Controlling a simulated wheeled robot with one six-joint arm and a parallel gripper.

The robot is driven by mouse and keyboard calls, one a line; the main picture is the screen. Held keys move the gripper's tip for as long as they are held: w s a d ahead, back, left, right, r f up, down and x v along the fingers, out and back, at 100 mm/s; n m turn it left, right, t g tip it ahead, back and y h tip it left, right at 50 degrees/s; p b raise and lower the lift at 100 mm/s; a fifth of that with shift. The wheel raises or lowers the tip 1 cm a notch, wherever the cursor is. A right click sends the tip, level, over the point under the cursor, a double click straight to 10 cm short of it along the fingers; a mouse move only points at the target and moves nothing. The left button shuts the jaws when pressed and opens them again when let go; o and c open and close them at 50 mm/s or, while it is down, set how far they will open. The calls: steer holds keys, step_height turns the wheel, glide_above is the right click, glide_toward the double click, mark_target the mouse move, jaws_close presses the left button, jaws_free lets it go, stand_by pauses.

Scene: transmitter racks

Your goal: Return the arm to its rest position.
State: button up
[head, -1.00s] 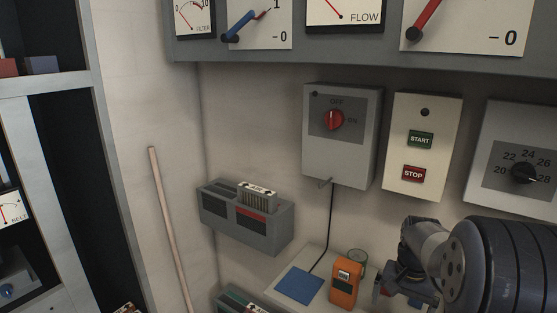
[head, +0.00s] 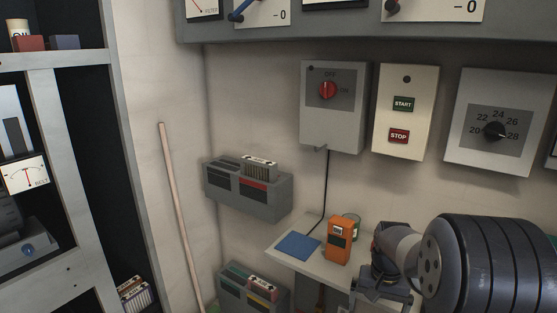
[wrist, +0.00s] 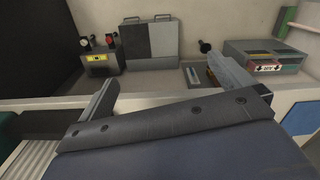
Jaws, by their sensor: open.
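My arm shows at the lower right of the head view, with my gripper (head: 382,292) low in front of the small shelf; its fingers are hard to make out there. In the wrist view my gripper (wrist: 165,90) has its two fingers wide apart with nothing between them. Behind the fingers is a pale ledge (wrist: 170,84), and the fingers look clear of the things on it.
A small shelf (head: 278,251) holds a blue pad (head: 298,246) and an orange meter (head: 340,238). Card racks (head: 248,190) hang left of it. A pole (head: 181,215) leans at the wall. The wrist view shows a knobbed box (wrist: 98,58) and a grey case (wrist: 152,42).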

steer(key=a+f+n+b, duration=0.2)
steer(key=a+f+b, duration=0.2)
steer(key=f, duration=0.3)
steer(key=w+a+f+n+b, duration=0.1)
steer(key=a+f+n+b, duration=0.1)
steer(key=a+f+b, duration=0.2)
step_height(320, 180, down, 3)
steer(key=shift+a+b, duration=0.25)
steer(key=shift+b, duration=0.6)
